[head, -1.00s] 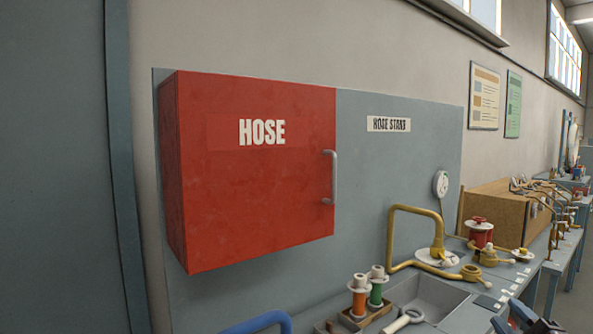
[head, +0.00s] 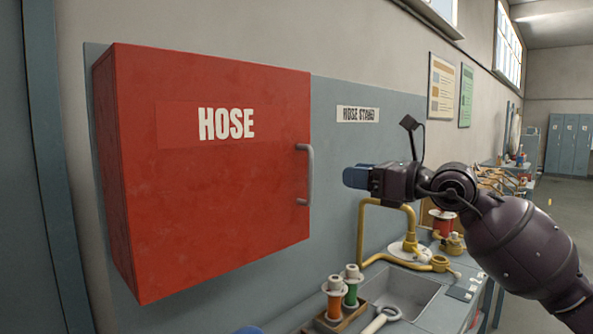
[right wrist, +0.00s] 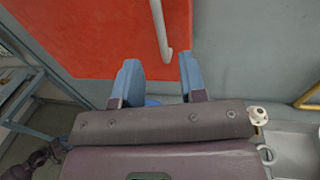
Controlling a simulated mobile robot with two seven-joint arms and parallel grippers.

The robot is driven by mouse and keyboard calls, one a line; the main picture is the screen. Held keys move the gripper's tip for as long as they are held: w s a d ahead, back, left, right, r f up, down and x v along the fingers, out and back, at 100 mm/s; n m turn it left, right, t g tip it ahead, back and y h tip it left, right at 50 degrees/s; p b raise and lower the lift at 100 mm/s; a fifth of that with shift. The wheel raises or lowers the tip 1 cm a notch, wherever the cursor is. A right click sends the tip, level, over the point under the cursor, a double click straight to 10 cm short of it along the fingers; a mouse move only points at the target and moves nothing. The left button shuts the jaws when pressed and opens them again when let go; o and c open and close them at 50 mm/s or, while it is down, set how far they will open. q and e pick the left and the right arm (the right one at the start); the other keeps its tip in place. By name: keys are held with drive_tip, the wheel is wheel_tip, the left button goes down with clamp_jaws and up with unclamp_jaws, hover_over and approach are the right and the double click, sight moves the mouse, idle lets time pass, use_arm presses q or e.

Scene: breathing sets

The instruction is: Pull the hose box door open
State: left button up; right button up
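The red hose box (head: 210,190) hangs on a grey panel, with its door shut and the word HOSE on it. A grey vertical bar handle (head: 307,175) is on the right side of the door. My right gripper (head: 352,177) is to the right of the handle, apart from it, at about its height. In the right wrist view my right gripper (right wrist: 160,80) has its two blue fingers spread with nothing between them. The handle (right wrist: 160,30) shows there ahead of the fingers, on the red door (right wrist: 105,35). My left gripper is not clearly in view.
Below stands a workbench with a sink (head: 400,290), a yellow bent pipe (head: 363,230), and a wooden holder with an orange spool (head: 334,298) and a green spool (head: 351,285). A HOSE STAND sign (head: 358,114) is on the panel. The space in front of the door is clear.

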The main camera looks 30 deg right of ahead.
sight(310, 170)
drive_tip(key=shift+p+x, duration=0.85)
drive_tip(key=shift+x, duration=4.5)
drive_tip(key=shift+s+a, duration=0.1)
clamp_jaws()
